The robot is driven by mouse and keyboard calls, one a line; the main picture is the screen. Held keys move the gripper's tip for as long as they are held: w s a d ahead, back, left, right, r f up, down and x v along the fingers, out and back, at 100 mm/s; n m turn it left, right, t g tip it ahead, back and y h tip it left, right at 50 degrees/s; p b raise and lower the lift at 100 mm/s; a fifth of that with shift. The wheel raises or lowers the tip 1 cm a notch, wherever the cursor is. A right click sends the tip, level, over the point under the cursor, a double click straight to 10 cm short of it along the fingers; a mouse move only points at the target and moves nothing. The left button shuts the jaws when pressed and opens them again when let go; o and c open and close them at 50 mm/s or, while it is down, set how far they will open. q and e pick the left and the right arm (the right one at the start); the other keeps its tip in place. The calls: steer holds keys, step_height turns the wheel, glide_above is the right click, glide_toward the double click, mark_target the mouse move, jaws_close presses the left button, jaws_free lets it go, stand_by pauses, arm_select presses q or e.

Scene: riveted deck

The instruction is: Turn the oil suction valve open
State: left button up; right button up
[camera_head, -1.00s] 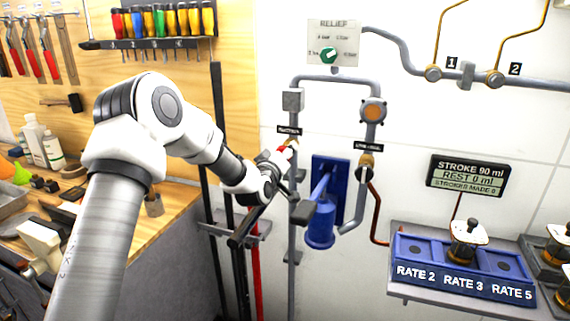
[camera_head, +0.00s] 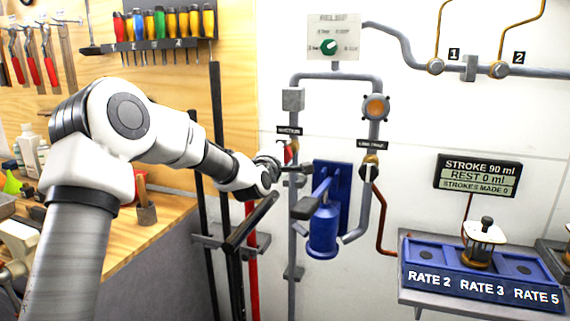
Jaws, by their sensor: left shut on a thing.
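The oil suction valve (camera_head: 291,151) sits on the left grey pipe, just below a black label that appears to read suction. Its red lever is partly hidden by my left gripper (camera_head: 290,162), which comes in from the left and is shut on the lever. The visible red part stands close to upright, along the pipe. The fingertips are small and dark here, so their exact hold is hard to see. My right gripper is not in view.
A blue pump (camera_head: 324,232) with a dark handle is close below right. A second valve (camera_head: 370,165) is on the right pipe. A relief dial (camera_head: 329,46) is above, a display (camera_head: 477,176) reads 0 strokes, and a blue rate tray (camera_head: 430,273) is lower right.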

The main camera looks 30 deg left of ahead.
arm_select(q)
steer(key=shift+n+b, duration=0.6)
steer(key=shift+n, duration=0.3)
steer(key=o, duration=1.2)
steer(key=v, duration=1.2)
